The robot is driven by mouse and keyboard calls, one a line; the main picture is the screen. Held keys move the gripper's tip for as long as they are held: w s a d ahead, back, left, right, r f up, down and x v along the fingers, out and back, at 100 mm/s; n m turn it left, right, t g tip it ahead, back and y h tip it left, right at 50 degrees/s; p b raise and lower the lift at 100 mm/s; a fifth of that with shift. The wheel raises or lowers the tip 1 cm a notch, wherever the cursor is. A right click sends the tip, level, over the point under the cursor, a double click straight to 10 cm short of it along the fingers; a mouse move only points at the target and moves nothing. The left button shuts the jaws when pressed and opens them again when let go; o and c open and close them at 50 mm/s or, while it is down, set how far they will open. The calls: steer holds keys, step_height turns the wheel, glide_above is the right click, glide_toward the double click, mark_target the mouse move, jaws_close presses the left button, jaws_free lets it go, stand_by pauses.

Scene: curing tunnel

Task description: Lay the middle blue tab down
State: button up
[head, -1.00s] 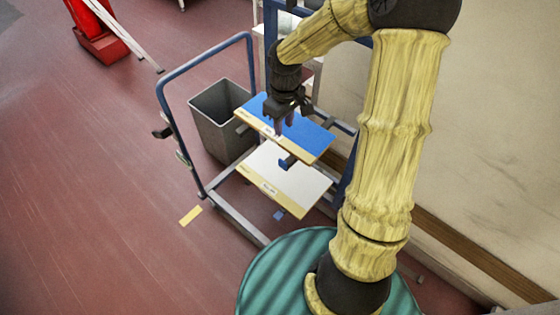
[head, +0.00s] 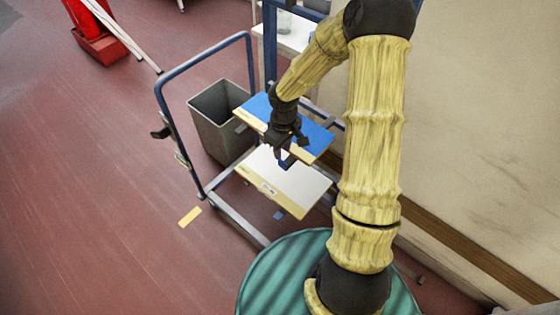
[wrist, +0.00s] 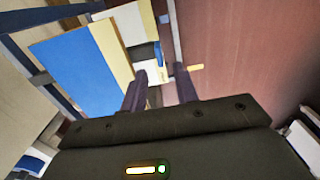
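A small blue tab (head: 283,163) shows just below the front edge of the upper blue board (head: 318,135), above the lower white board (head: 300,182). Whether it stands up or lies flat is not clear. My gripper (head: 280,153) is at the front edge of the blue board, close to the tab and partly covering it. In the wrist view my gripper (wrist: 161,78) has its two fingers apart with nothing held between them. A small blue piece (wrist: 158,49) shows beyond the fingertips, and the blue board (wrist: 75,75) lies to the left.
The boards sit in a blue-framed rack trolley (head: 160,90). A grey bin (head: 220,132) stands behind it at the left. A blue patch (head: 278,215) and a yellow strip (head: 190,216) lie on the floor. A wall is close on the right; the red floor at left is open.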

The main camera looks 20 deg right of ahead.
mark_target(282, 162)
step_height(282, 162, down, 6)
steer(key=shift+f, duration=0.1)
steer(key=shift+w, duration=0.15)
steer(key=c, duration=0.5)
steer(key=shift+s+b, duration=0.25)
steer(key=shift+b, duration=0.05)
jaws_close()
